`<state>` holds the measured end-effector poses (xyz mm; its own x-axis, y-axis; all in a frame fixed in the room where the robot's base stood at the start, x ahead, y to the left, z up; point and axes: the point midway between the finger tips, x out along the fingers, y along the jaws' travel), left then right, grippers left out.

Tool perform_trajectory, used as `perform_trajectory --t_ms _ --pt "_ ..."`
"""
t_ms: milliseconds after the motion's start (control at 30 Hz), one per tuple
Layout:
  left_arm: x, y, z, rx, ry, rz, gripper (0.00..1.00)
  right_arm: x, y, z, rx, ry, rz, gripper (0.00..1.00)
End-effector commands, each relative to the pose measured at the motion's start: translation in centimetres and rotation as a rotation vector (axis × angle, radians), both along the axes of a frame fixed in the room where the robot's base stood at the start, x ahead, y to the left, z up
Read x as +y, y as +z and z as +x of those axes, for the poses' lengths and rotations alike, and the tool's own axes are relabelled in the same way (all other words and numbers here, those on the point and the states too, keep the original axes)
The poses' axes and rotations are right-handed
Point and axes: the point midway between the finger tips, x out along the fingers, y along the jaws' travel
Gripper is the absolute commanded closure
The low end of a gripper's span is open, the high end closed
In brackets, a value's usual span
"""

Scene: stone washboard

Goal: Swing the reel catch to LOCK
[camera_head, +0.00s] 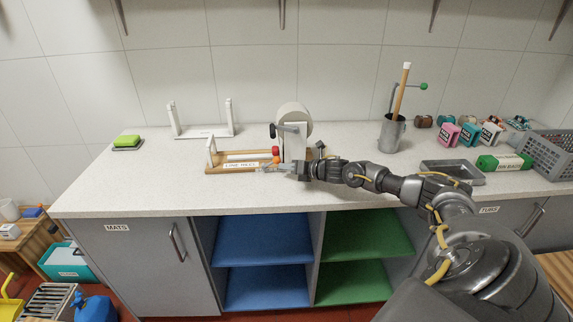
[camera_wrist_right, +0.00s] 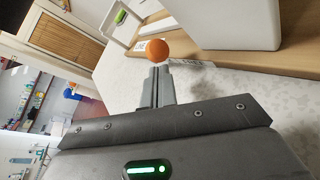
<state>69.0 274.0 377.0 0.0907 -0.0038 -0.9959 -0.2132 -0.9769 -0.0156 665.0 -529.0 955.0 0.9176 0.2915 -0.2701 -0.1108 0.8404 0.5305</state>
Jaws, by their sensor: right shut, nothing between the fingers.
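The line reel's wooden base (camera_head: 213,166) stands on the counter with a white drum (camera_head: 293,112) and a dark crank handle. Its front label reads LINE REEL. A red knob (camera_head: 276,150) and an orange knob (camera_head: 277,160) sit near its right end. The orange knob (camera_wrist_right: 157,49) shows in the right wrist view just past my fingertips. I cannot tell whether they touch it. I cannot read a LOCK mark or tell the catch's position. My right gripper (camera_head: 286,168) is shut and empty at the base's front; it also shows in the wrist view (camera_wrist_right: 160,72). My left gripper is out of view.
A white stand (camera_head: 205,132) and a green sponge (camera_head: 127,140) are to the left. A grey cup (camera_head: 391,134) with a wooden stick, a grey tray (camera_head: 452,177) and a grey crate (camera_head: 548,156) are to the right. The counter front left of my arm is clear.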

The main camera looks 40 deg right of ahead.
Motion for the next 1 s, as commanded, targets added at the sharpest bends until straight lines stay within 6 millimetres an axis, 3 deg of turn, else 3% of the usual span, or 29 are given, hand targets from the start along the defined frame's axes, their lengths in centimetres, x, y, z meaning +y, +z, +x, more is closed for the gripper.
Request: perform_trajectory --t_ms 1000 --pt "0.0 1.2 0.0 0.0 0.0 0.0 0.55 0.2 1.0 0.4 0.056 -0.001 -0.08 1.0"
